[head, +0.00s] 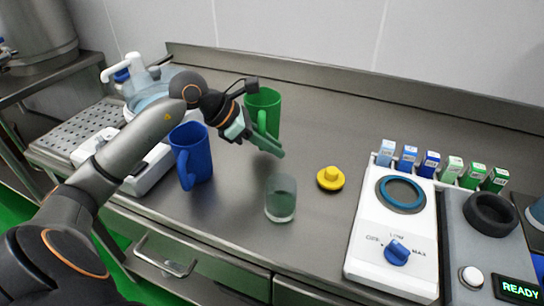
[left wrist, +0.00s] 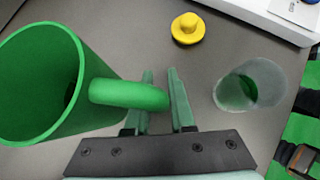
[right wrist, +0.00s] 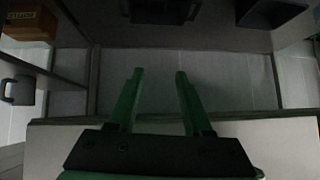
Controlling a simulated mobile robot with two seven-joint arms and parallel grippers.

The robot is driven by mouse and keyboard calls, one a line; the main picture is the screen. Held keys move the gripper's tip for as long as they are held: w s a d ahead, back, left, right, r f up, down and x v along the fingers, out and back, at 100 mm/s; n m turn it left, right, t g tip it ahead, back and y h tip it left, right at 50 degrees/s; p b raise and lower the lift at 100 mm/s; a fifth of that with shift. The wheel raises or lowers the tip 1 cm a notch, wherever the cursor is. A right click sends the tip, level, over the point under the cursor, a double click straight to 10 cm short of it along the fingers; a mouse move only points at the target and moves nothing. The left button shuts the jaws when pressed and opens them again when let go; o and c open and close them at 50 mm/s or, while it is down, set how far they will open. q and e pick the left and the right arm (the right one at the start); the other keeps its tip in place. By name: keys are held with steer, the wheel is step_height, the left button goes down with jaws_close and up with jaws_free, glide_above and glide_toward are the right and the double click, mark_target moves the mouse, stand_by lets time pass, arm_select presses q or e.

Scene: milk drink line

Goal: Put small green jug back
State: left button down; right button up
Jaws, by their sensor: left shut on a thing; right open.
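The small green jug (head: 262,98) stands upright at the back of the steel counter, right of my left arm. In the left wrist view the green jug (left wrist: 40,75) is large at the left, with its handle reaching in between my fingers. My left gripper (head: 268,143) is shut on that handle; it also shows in the left wrist view (left wrist: 164,98). Whether the jug's base touches the counter is hidden. My right gripper (right wrist: 158,75) is open and empty in the right wrist view; it does not show in the head view.
A blue jug (head: 192,155) stands left of the green one. A glass (head: 281,199) with greenish contents and a yellow lid-like piece (head: 330,178) stand to the right. A white hotplate (head: 395,240) with small cartons behind is further right. Clear counter lies behind the yellow piece.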

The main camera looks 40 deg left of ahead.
arm_select(q)
steer(key=shift+w+a+f, duration=0.15)
steer(key=shift+w+f, duration=0.05)
steer(key=shift+f, duration=0.1)
steer(key=shift+w+a+f, duration=0.1)
steer(key=shift+f, duration=1.55)
steer(key=shift+f+b, duration=0.15)
steer(key=shift+b, duration=0.15)
steer(key=c, duration=0.8)
jaws_free()
steer(key=shift+o, duration=0.2)
steer(key=shift+r+p, duration=0.3)
steer(key=shift+p, duration=0.05)
steer(key=b+v, duration=0.1)
steer(key=v, duration=1.1)
steer(key=shift+f, duration=0.15)
